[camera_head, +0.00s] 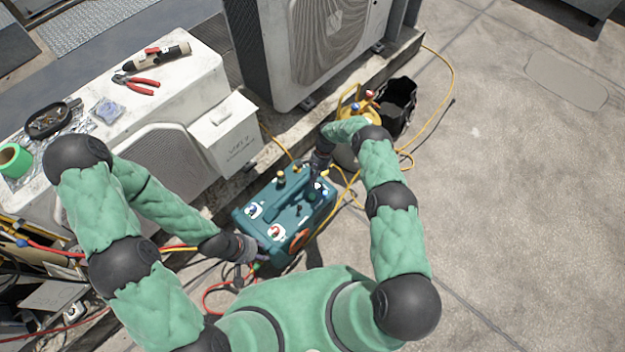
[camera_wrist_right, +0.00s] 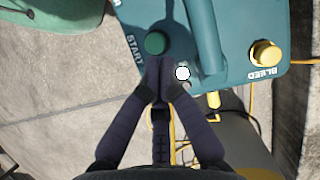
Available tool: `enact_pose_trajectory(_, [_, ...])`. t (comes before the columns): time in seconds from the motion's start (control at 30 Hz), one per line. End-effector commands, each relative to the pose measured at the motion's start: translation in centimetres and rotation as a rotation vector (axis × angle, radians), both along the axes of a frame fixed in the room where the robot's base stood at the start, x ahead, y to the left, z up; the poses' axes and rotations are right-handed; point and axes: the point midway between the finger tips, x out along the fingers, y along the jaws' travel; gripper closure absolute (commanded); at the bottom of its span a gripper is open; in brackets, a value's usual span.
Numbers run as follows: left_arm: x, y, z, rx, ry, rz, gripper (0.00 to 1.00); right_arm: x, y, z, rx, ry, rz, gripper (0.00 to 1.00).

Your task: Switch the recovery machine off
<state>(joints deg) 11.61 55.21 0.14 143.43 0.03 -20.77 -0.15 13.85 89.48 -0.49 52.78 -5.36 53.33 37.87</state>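The teal recovery machine (camera_head: 270,222) stands on the ground beside the white unit, with knobs, gauges and a handle on top. In the right wrist view its panel shows a green round button (camera_wrist_right: 155,43) beside the word START and a yellow knob by the word BLEED (camera_wrist_right: 264,54). My right gripper (camera_wrist_right: 163,72) has its fingertips together, just below the green button in that view; I cannot tell whether they touch the panel. A small white disc (camera_wrist_right: 182,73) is beside the tips. My left gripper (camera_head: 246,254) is at the machine's near left corner; its fingers are too small to read.
A black open bag (camera_head: 398,103) and a yellow device (camera_head: 352,103) stand beyond the machine. Yellow and red hoses (camera_head: 448,70) run over the ground. Red-handled pliers (camera_head: 137,83) and other tools lie on the white unit (camera_head: 190,85).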

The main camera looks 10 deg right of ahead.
Motion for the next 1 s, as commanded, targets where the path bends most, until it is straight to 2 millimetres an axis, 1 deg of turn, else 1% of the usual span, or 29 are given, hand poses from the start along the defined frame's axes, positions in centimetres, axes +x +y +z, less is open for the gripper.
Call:
enact_pose_trajectory(0.03, [0.0,0.0,-0.6,0.000,0.000,0.000,0.60,-0.4,0.4,-1.3,0.001,0.003,0.002,1.00])
enact_pose_trajectory(0.37, [0.0,0.0,-2.7,0.000,0.000,0.000,0.60,-2.0,2.4,-6.9,0.001,0.002,0.001,1.00])
enact_pose_trajectory(0.4, [0.0,0.0,-2.4,0.000,0.001,0.000,0.60,-2.2,2.7,-6.2,0.000,0.000,0.003,1.00])
enact_pose_trajectory(0.43, [0.0,0.0,-2.3,0.000,0.001,0.000,0.60,-2.5,2.9,-6.0,0.001,-0.001,0.003,1.00])
enact_pose_trajectory(0.7, [0.0,0.0,-2.4,0.000,0.000,0.000,0.60,-4.2,4.6,-5.6,0.001,0.000,0.002,1.00])
enact_pose_trajectory(1.0, [0.0,0.0,-2.5,0.000,0.000,0.000,0.60,-4.6,5.0,-5.4,0.001,-0.001,0.000,1.00])
